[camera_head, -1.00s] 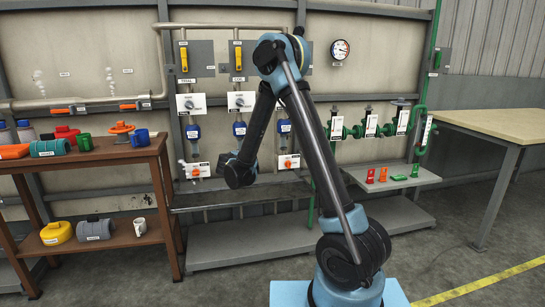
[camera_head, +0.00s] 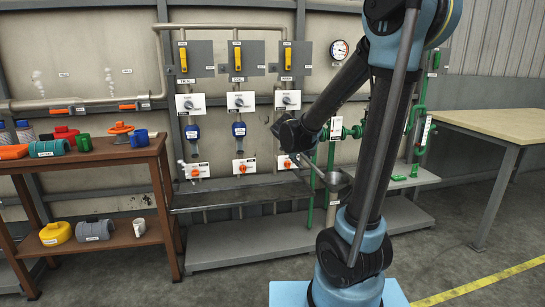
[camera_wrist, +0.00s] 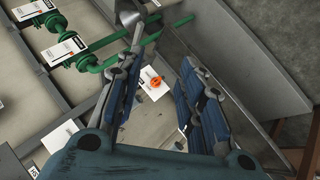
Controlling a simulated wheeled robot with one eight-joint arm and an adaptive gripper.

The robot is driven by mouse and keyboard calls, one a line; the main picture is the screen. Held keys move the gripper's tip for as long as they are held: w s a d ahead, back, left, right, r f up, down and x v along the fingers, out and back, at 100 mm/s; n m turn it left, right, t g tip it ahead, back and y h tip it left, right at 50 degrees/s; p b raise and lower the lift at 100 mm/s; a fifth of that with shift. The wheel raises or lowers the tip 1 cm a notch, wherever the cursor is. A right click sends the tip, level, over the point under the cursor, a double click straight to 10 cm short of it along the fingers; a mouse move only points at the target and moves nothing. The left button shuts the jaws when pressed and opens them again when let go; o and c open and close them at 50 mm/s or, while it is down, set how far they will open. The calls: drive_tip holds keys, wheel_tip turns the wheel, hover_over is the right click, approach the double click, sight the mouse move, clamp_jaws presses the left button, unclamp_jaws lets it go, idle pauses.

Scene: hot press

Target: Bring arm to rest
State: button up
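In the wrist view, my gripper (camera_wrist: 161,62) shows two jointed fingers with blue pads. They stand apart, with a clear gap and nothing held between them. An orange knob on a white plate shows beyond the gap, at a distance. In the head view, my arm is folded at the right of centre. Its dark end (camera_head: 287,131) hangs in front of the panel near the right-hand white plate with an orange knob (camera_head: 288,162); the fingers are hard to make out there.
A grey metal funnel (camera_head: 337,180) and green pipes (camera_head: 422,125) stand close to the arm. A brown shelf (camera_head: 75,158) with coloured parts is at left, a grey bench (camera_head: 240,193) below the panel. A wooden-topped table (camera_head: 500,121) is at right. The floor at front is clear.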

drive_tip(key=s+d+f+m+g+y, duration=0.1)
drive_tip(key=s+d+f+m+g, duration=0.1)
drive_tip(key=s, duration=0.9)
drive_tip(key=s+d+f+m+g+y, duration=0.1)
drive_tip(key=s+f, duration=0.3)
drive_tip(key=s, duration=0.7)
drive_tip(key=s+d+f+m+g+y, duration=0.2)
drive_tip(key=s+d+m+g, duration=0.1)
drive_tip(key=s, duration=0.8)
drive_tip(key=shift+s+d+f, duration=0.3)
drive_tip(key=shift+d+f, duration=0.1)
drive_tip(key=shift+d, duration=0.05)
drive_tip(key=shift+w+f, duration=0.2)
drive_tip(key=shift+w, duration=0.3)
